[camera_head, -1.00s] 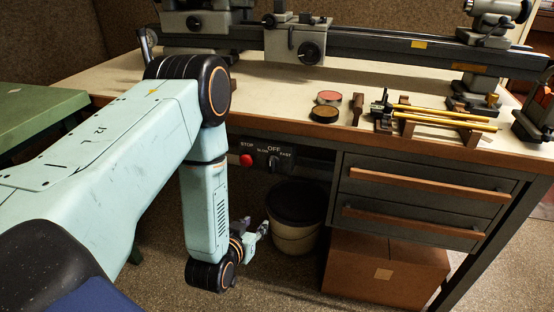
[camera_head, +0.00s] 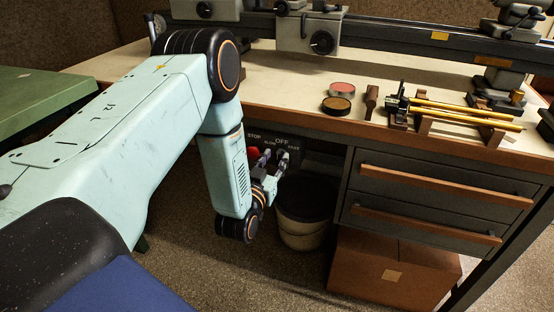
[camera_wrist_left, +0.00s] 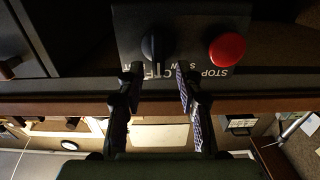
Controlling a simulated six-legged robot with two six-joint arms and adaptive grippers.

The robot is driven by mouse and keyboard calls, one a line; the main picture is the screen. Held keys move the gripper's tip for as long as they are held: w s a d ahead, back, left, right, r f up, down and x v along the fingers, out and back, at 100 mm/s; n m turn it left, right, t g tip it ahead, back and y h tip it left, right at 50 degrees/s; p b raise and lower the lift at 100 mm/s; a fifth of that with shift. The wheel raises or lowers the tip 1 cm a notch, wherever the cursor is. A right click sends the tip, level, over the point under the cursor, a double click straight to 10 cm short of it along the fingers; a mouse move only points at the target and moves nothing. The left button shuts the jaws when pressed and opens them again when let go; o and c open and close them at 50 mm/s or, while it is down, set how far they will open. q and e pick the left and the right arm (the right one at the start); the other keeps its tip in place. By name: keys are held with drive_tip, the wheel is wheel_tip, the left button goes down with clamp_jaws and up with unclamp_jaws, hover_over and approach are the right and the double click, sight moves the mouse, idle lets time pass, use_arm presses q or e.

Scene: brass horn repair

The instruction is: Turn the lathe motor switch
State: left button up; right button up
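The switch panel hangs under the bench front edge. In the left wrist view, which is upside down, its dark rotary switch knob (camera_wrist_left: 154,46) sits beside a red stop button (camera_wrist_left: 227,48). My left gripper (camera_wrist_left: 157,85) is open, with one finger toward each side of the knob and the space between them empty. The fingers look short of the knob. In the head view the left gripper (camera_head: 274,158) is raised in front of the panel, with the red stop button (camera_head: 253,153) just left of it. The gripper hides the knob there. My right gripper is not in view.
A dark-topped bin (camera_head: 303,235) stands on the floor just below the gripper. Drawers (camera_head: 440,190) are right of the panel, with a cardboard box (camera_head: 370,275) beneath. The lathe (camera_head: 400,32), tins (camera_head: 336,106) and brass rods (camera_head: 470,112) are on the bench. A green table (camera_head: 45,95) is at left.

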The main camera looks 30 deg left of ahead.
use_arm(q)
drive_tip(key=shift+w+a+r, duration=0.1)
drive_tip(key=shift+w+r, duration=0.05)
drive_tip(key=shift+w, duration=0.7)
drive_tip(key=shift+s, duration=0.15)
drive_tip(key=shift+c, duration=1.2)
clamp_jaws()
